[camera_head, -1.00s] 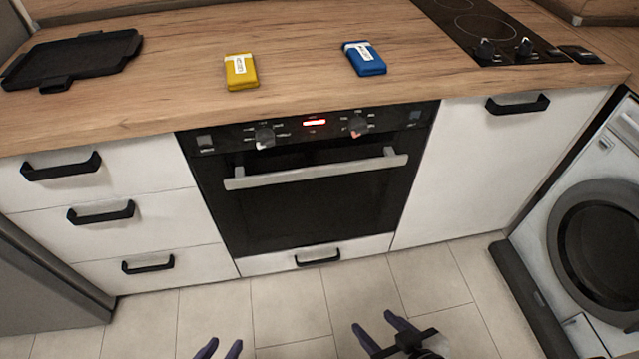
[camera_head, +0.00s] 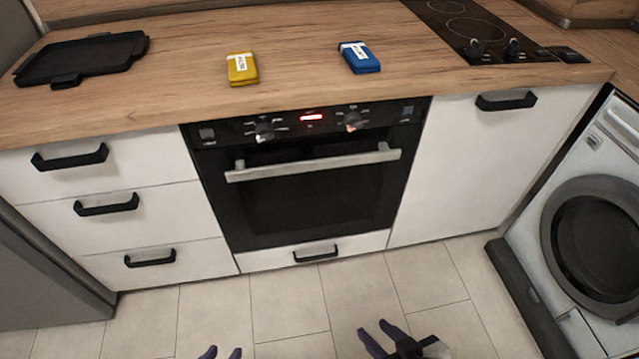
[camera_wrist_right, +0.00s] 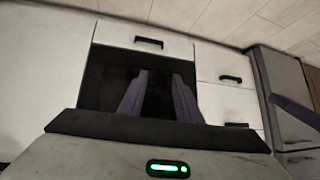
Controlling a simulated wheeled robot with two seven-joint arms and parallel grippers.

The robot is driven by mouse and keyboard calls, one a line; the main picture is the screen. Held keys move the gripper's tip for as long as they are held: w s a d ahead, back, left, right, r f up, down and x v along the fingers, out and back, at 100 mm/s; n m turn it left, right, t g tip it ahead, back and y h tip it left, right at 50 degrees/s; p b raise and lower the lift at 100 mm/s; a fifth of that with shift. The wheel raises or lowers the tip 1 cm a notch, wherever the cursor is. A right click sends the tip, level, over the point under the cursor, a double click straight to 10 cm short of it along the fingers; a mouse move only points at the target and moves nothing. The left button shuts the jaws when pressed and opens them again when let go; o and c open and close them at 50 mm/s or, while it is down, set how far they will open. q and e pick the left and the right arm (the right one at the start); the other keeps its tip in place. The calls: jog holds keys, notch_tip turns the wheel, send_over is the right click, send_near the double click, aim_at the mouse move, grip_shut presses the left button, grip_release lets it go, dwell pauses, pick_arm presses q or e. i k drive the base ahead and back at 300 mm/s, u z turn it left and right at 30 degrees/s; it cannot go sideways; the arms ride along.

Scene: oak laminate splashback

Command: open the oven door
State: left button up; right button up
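The black built-in oven (camera_head: 316,205) sits under the worktop, with its door shut. Its silver bar handle (camera_head: 314,165) runs across the top of the door, below the knobs and a red lit display. My left gripper (camera_head: 220,353) shows only its fingertips at the bottom edge, spread apart and empty. My right gripper (camera_head: 378,333) is open and empty at the bottom, over the floor and well short of the oven. In the right wrist view its two purple fingers (camera_wrist_right: 158,98) stand apart in front of the dark oven front.
White drawers (camera_head: 110,205) with black handles are left of the oven, a white cupboard (camera_head: 470,170) right. A washing machine (camera_head: 590,230) stands at far right. A yellow packet (camera_head: 242,69), blue packet (camera_head: 360,58) and black tray (camera_head: 80,58) lie on the worktop. The tiled floor ahead is clear.

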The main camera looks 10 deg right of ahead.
aim_at(221, 169)
jog(key=z, duration=0.05)
jog(key=k, duration=0.3)
jog(key=u, duration=1.05)
jog(key=i, duration=0.9)
jog(key=z, duration=0.35)
